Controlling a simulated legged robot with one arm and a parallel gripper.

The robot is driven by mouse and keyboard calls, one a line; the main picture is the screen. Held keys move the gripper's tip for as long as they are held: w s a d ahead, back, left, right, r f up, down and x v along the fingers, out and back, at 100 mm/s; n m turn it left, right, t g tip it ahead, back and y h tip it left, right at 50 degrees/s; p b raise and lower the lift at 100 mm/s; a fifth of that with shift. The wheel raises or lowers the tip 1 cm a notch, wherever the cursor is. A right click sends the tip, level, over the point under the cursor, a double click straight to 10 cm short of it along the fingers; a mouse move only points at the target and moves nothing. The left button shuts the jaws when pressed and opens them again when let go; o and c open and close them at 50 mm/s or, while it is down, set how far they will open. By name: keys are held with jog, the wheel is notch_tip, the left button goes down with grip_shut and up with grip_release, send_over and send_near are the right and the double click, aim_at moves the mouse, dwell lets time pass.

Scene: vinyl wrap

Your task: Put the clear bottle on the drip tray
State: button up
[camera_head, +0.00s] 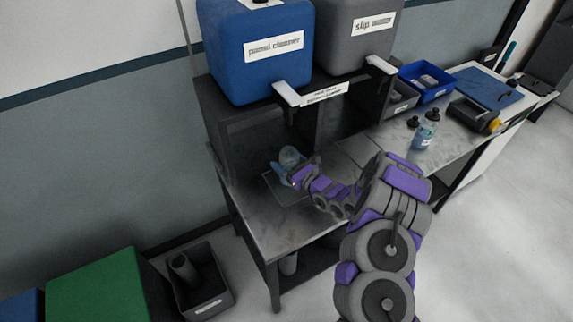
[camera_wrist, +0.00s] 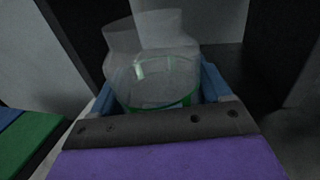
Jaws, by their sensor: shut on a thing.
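The clear bottle (camera_head: 290,157) is between the fingers of my gripper (camera_head: 287,172), low in front of the dark shelf unit. In the wrist view the clear bottle (camera_wrist: 155,65) stands upright between the blue fingers of my gripper (camera_wrist: 163,88), with a green band low on it. My gripper is shut on it. The drip tray (camera_head: 288,192) looks like a thin flat plate on the bench below the gripper, partly covered by my arm. I cannot tell whether the bottle's base touches it.
A blue panel cleaner container (camera_head: 262,50) and a grey container (camera_head: 352,35) stand on the shelf unit (camera_head: 235,125) above. Another bottle (camera_head: 427,130), a blue bin (camera_head: 427,83) and a yellow-black tool (camera_head: 475,115) are farther right. The bench's front left (camera_head: 265,230) is clear.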

jog(key=shift+f, duration=0.45)
jog(key=shift+a+r, duration=0.1)
jog(key=shift+a, duration=0.05)
jog(key=o, duration=1.1)
jog(key=shift+s, duration=0.1)
jog(key=p+v, duration=0.2)
jog(key=v, duration=1)
jog(key=shift+p, duration=0.35)
jog(key=shift+r, duration=0.1)
